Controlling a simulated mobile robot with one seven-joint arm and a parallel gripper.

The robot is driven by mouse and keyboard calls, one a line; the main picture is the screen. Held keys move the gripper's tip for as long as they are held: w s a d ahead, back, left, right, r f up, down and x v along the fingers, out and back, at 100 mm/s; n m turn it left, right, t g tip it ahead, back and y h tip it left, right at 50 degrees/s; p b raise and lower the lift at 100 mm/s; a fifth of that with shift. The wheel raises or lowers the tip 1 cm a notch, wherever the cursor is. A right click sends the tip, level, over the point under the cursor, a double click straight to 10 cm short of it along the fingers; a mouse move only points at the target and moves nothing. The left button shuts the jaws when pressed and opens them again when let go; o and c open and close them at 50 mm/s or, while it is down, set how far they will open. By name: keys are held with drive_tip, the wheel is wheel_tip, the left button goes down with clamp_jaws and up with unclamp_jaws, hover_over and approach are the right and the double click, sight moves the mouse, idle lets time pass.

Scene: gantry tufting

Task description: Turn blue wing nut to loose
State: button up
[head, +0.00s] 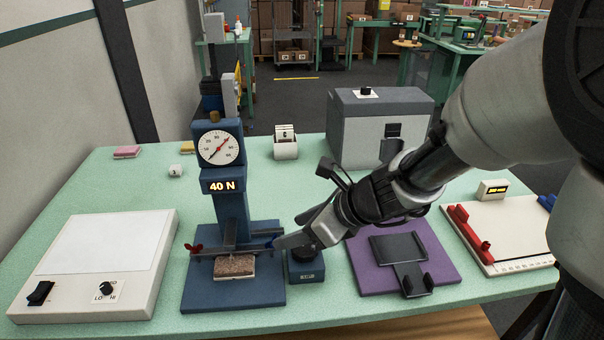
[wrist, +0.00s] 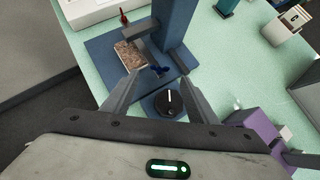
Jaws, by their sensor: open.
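The blue wing nut (wrist: 159,71) shows in the wrist view at the right end of the clamp bar, beside the blue column of the gauge stand (head: 232,297). My gripper (wrist: 158,73) is open, with one finger on each side of the blue wing nut in that view. I cannot tell whether either finger touches it. A red wing nut (head: 195,248) sits at the bar's left end, also seen in the wrist view (wrist: 124,17).
A tufted sample (head: 235,268) lies under the bar. The stand has a dial (head: 218,148) and a "40 N" display (head: 223,186). A dark box with a black knob (wrist: 168,101) is close under my gripper. A purple mat (head: 437,251) with a dark holder lies right.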

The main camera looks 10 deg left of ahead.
sight(271, 239)
drive_tip(key=b+x, duration=0.1)
drive_tip(key=x, duration=0.6)
drive_tip(key=shift+w+a+f+b, duration=0.1)
drive_tip(key=shift+a+f+b, duration=0.15)
drive_tip(key=shift+b, duration=0.15)
drive_tip(key=c, duration=1.1)
drive_tip(key=shift+o, duration=0.2)
